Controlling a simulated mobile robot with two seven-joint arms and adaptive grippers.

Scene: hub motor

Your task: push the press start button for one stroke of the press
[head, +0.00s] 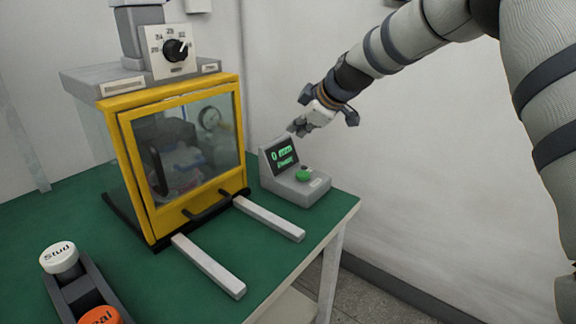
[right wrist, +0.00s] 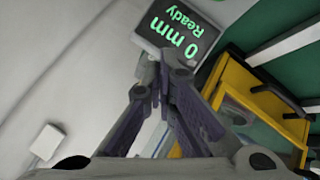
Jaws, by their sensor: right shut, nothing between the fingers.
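The press control box (head: 293,183) stands on the green table, right of the press. Its green start button (head: 303,175) sits on the sloped front, below a dark screen (head: 283,156) with green text. In the right wrist view the screen (right wrist: 180,32) reads "0 mm" and "Ready"; I cannot make out the button there. The press (head: 185,160) has a yellow-framed clear door, which looks closed. My right gripper (head: 298,127) is shut and empty, above the box near the top of the screen. It also shows in the right wrist view (right wrist: 165,70). My left gripper is not in view.
Two grey rails (head: 208,265) stick out in front of the press. A dark holder (head: 85,292) with a white "Stud" knob (head: 59,257) and an orange knob (head: 100,316) is at the front left. A dial (head: 176,49) is on top of the press. A wall is behind.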

